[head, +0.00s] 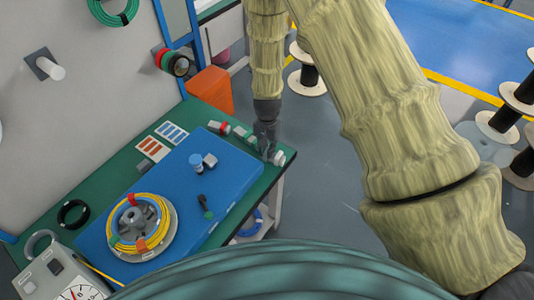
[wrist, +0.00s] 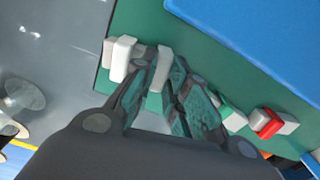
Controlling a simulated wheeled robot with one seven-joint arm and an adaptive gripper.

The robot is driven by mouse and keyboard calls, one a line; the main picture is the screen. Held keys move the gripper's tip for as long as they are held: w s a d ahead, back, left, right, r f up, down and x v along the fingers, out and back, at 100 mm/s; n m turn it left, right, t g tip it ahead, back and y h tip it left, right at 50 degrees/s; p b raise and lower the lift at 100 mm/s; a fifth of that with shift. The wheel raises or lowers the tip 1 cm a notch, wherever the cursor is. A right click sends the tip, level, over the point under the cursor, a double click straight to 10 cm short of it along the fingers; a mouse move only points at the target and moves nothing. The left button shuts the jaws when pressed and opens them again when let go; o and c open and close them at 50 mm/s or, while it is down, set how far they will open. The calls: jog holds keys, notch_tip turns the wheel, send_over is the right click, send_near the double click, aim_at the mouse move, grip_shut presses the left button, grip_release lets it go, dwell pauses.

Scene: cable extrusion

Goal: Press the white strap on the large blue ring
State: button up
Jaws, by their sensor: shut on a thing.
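My gripper (head: 266,145) is at the far right end of the green bench, pointing down. In the wrist view my gripper (wrist: 162,85) has its fingers around a small white strap piece (wrist: 161,68) and is shut on it. Another white piece (wrist: 118,58) is beside it; a white piece also shows by the fingers in the head view (head: 279,158). The piece appears at or just above the bench top; I cannot tell if it is lifted. A blue ring (head: 254,222) is partly visible on the shelf under the bench, largely hidden by the bench.
A row of small red (head: 220,127) and green (head: 239,131) pieces lies beside my gripper. A blue mat (head: 235,165) on the bench (head: 110,170) carries a yellow cable coil (head: 140,193) on a reel. An orange bin (head: 210,92) stands behind. Cable spools stand on the floor at right.

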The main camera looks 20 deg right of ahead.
notch_tip(320, 180, up, 8)
jog(key=p, duration=0.5)
dwell(0.6)
jog(key=shift+f, duration=0.1)
